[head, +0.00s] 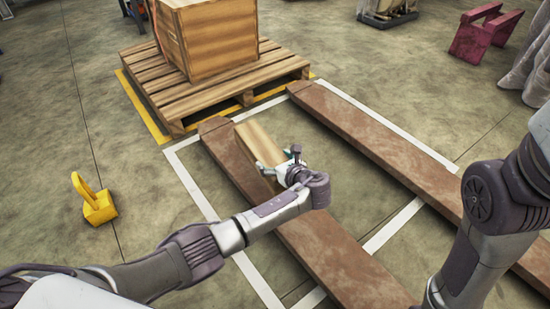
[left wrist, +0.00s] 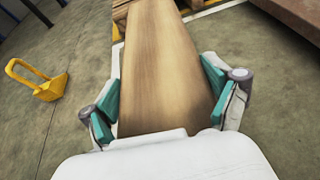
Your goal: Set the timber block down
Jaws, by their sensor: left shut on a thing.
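The timber block (head: 258,143) is a long light-brown beam. In the head view it is over the left of two long brown beams (head: 228,158), running along it; I cannot tell whether it touches that beam. My left gripper (head: 283,167) is shut on the near end of the block. In the left wrist view the block (left wrist: 158,70) stretches away from me between the green pads of the left gripper (left wrist: 158,108). My right arm shows at the right edge of the head view, but its gripper is out of view.
The second long brown beam (head: 380,148) lies parallel on the right, within white floor lines. A wooden crate (head: 215,38) stands on a pallet (head: 178,97) beyond. A yellow wedge with a handle (head: 97,205) stands on the open floor at left.

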